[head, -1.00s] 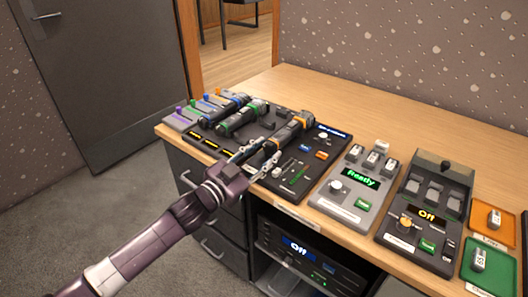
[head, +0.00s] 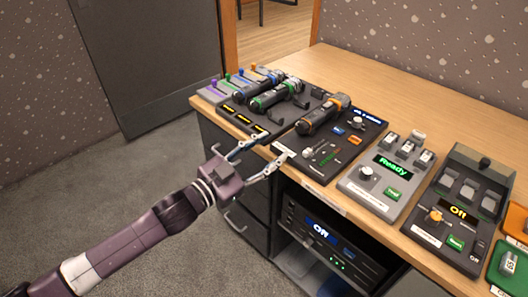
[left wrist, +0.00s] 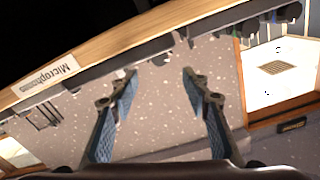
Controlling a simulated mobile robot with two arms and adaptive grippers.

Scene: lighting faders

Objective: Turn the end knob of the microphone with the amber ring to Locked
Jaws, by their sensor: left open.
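The microphone with the amber ring (head: 322,115) lies in the black microphone tray on the desk, its amber band near its far end. Its near end, where the knob is, points toward the front of the desk; the label for Locked is too small to read. My left gripper (head: 257,159) is open and empty, in front of the desk edge, apart from the microphone. The left wrist view shows the open fingers (left wrist: 160,85) with nothing between them. My right gripper is not in view.
Microphones with green (head: 272,95) and blue (head: 257,84) rings lie to the left. A grey "Ready" panel (head: 372,192) and a dark "Off" panel (head: 425,236) stand to the right. The desk's front edge carries a Microphones label (left wrist: 45,74).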

